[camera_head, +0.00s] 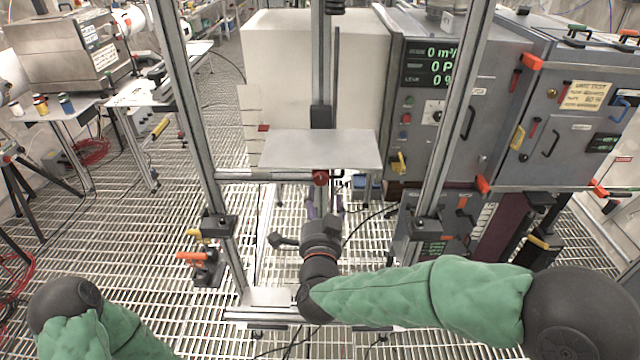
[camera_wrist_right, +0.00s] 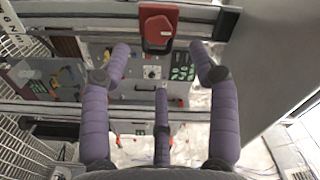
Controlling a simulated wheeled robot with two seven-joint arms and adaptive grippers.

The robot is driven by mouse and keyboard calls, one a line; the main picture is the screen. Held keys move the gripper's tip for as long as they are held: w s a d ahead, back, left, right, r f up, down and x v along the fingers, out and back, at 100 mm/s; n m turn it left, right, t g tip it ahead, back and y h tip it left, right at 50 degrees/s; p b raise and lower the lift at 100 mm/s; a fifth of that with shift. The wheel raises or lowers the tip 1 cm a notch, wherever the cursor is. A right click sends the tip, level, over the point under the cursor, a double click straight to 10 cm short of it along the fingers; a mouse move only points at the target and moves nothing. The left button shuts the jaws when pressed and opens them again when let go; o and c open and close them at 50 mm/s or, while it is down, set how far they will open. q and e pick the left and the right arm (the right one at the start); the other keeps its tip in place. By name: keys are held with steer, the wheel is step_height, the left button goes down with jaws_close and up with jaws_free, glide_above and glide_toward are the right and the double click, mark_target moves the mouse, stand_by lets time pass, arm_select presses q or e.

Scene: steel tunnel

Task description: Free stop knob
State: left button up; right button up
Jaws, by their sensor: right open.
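The red stop knob (camera_head: 320,177) sits at the middle of a horizontal metal rail, just below a flat grey plate (camera_head: 325,148). In the right wrist view the red knob (camera_wrist_right: 158,25) is at the top centre, on the rail. My right gripper (camera_head: 325,207) is open, its purple fingers pointing at the knob from just below it in the head view. The wrist view shows the open fingers (camera_wrist_right: 160,62) spread to either side below the knob, with nothing between them. The knob looks apart from the fingers. My left gripper is out of view; only its green arm shows at lower left.
Upright metal posts (camera_head: 190,110) and (camera_head: 455,120) stand on both sides of my right gripper. A grey cabinet with displays (camera_head: 430,65) is at the right. Open grating floor (camera_head: 120,235) lies left.

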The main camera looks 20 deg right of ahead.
mark_target(322, 180)
steer(key=b+x, duration=0.1)
steer(key=x, duration=0.6)
steer(key=shift+f+b, duration=0.2)
steer(key=shift+b, duration=0.15)
steer(key=shift+w+d+r, duration=0.1)
steer(key=shift+w+d, duration=0.1)
steer(key=shift+w, duration=0.5)
steer(key=shift+r, duration=0.1)
steer(key=c, duration=1.1)
